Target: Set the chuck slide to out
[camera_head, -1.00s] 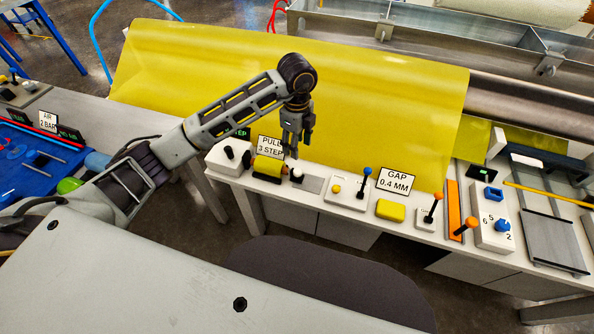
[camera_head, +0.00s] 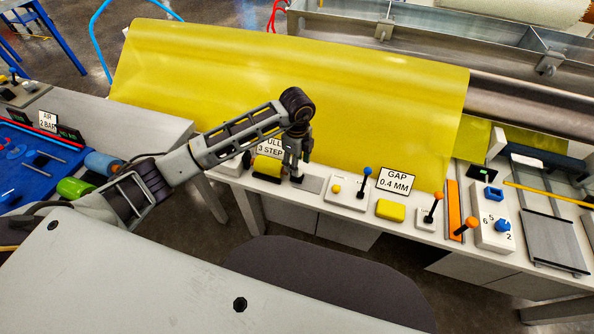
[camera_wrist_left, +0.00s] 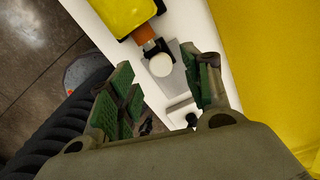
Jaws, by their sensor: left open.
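The chuck slide appears to be the small slide with a round white knob (camera_wrist_left: 162,65) on a grey plate (camera_head: 314,184), beside a yellow roll (camera_head: 267,167) on the white bench. My left gripper (camera_head: 297,172) points down over this slide and hides the knob in the head view. In the left wrist view the gripper is open, with its green-padded fingers on either side of the knob. I cannot tell whether either finger touches it. The slide's markings cannot be read. My right gripper is not in view.
The "GAP 0.4 MM" sign (camera_head: 394,181), a blue-topped lever (camera_head: 366,180), a yellow block (camera_head: 390,210) and orange-topped levers stand to the right on the bench. A large yellow sheet (camera_head: 300,80) hangs close behind. A dark seat (camera_head: 320,280) is in front.

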